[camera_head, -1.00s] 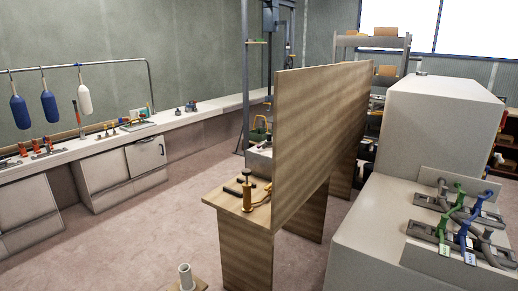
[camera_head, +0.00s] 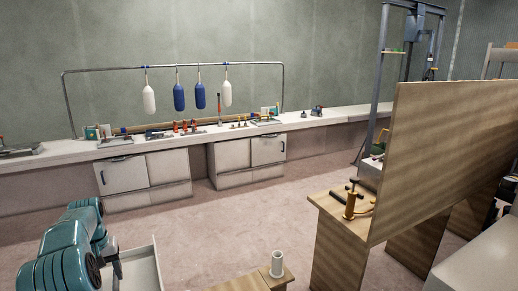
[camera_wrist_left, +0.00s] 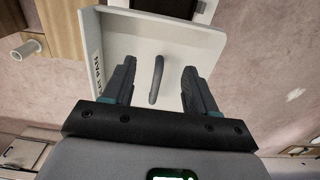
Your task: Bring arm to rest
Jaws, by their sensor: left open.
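My left arm, teal, comes in at the lower left of the head view. The fingers stand apart from the handle, with a gap on both sides. Nothing is held. My right gripper is not in view.
A wooden stand (camera_head: 340,210) with an upright panel (camera_head: 440,150) and a clamp (camera_head: 351,202) stands at the right. A white cylinder (camera_head: 277,263) stands on a low wooden top. A long counter (camera_head: 180,142) with hanging fenders (camera_head: 179,96) runs along the wall. The floor between is clear.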

